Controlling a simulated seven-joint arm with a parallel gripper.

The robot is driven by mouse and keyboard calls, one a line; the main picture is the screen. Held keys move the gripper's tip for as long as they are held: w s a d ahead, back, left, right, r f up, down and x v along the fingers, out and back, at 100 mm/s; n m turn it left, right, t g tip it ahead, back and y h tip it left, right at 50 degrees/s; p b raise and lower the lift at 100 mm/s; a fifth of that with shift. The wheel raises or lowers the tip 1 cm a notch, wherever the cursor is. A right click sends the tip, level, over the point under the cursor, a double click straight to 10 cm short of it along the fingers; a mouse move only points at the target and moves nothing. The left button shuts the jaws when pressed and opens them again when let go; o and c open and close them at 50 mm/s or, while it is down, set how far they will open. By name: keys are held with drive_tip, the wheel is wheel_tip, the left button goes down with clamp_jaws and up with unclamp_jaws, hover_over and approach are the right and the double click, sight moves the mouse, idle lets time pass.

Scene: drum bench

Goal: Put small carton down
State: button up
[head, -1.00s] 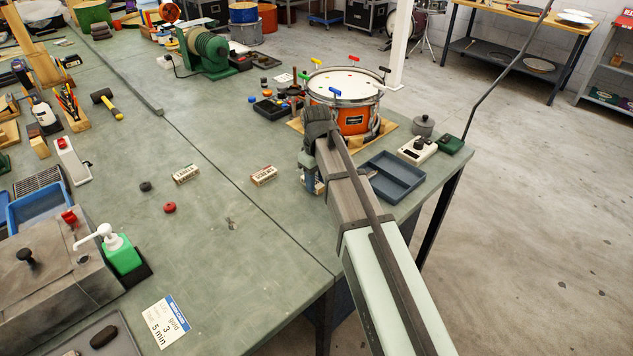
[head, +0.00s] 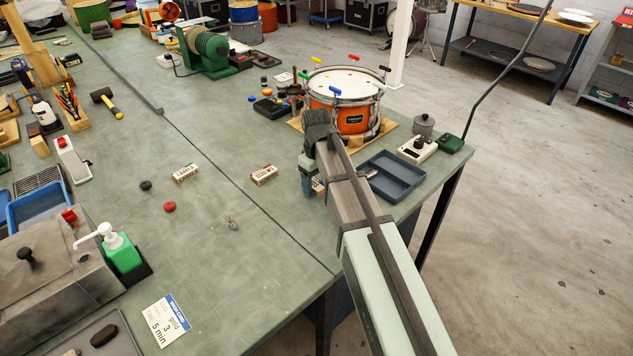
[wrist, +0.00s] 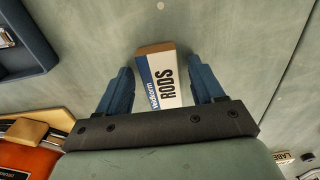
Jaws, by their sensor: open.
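The small carton (wrist: 163,80) is white and brown with a blue band and the word RODS. In the wrist view it sits between the two blue fingers of my gripper (wrist: 160,88). The fingers are open, with a narrow gap at each side of the carton. In the head view my gripper (head: 311,186) is low over the bench, left of the blue-grey tray. Only a small bit of the carton (head: 319,187) shows there, behind my arm. The wrist view does not show clearly whether its underside touches the bench.
The blue-grey tray (head: 402,172) lies right of my gripper. The orange drum (head: 352,120) stands behind it on a wooden board. Two other small cartons (head: 264,175) (head: 186,172) lie to the left.

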sight(317, 184)
drive_tip(key=shift+r, duration=0.15)
wheel_tip(317, 184, up, 12)
idle(0.6)
